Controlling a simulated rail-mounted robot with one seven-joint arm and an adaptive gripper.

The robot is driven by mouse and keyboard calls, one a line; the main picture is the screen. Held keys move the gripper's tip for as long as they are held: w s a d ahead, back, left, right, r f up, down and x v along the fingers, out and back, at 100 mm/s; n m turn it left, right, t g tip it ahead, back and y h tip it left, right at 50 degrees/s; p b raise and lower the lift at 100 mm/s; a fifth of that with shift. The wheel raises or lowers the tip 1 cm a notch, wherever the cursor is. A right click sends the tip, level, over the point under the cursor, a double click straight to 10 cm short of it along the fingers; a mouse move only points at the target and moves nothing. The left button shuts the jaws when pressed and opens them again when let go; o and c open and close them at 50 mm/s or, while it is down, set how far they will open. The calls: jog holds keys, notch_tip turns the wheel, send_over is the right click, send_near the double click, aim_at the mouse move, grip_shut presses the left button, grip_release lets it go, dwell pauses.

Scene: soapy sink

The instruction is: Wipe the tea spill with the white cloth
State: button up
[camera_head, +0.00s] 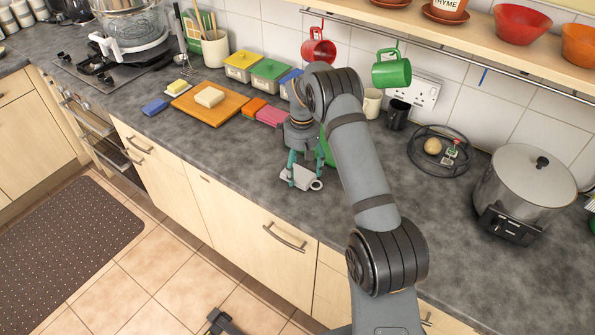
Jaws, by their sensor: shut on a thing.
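My gripper (300,180), with teal fingers, points down near the front edge of the grey worktop. It is shut on a white thing, which I take for the white cloth (302,176). A small round white shape shows at its right side; I cannot tell whether it is part of the cloth or a separate thing. I cannot make out the tea spill; the arm and gripper hide part of the worktop there.
Red and green mugs (391,71) hang behind. A wire basket (440,148) and large pot (527,185) stand right. The front middle worktop is clear.

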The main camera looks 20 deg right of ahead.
aim_at(286, 193)
jog(key=shift+w+d+r+p, duration=0.1)
jog(key=shift+w+d+p, duration=0.25)
jog(key=shift+w+d, duration=0.4)
jog(key=shift+w+d+p, duration=0.35)
jog(key=shift+w+d, duration=0.15)
jog(key=shift+d, duration=0.3)
jog(key=shift+s+a+f+b, duration=0.2)
jog(key=shift+a+b, duration=0.1)
jog(key=shift+b, duration=0.1)
jog(key=shift+s+a+b, duration=0.85)
jog(key=shift+s+a, duration=0.35)
jog(key=shift+a, duration=0.3)
jog(key=shift+s+a+b, duration=0.85)
jog(key=shift+s+a, duration=0.4)
jog(key=shift+a, duration=0.2)
jog(key=shift+s+a+b, duration=0.85)
jog(key=shift+s+a, duration=0.35)
jog(key=shift+a, duration=0.3)
notch_tip(286, 193, up, 3)
jog(key=shift+w+f+p, duration=0.1)
jog(key=shift+p, duration=0.75)
jog(key=shift+r+p, duration=0.6)
jog(key=shift+r, duration=0.2)
jog(key=shift+r+p, duration=1.6)
jog(key=shift+r, duration=0.4)
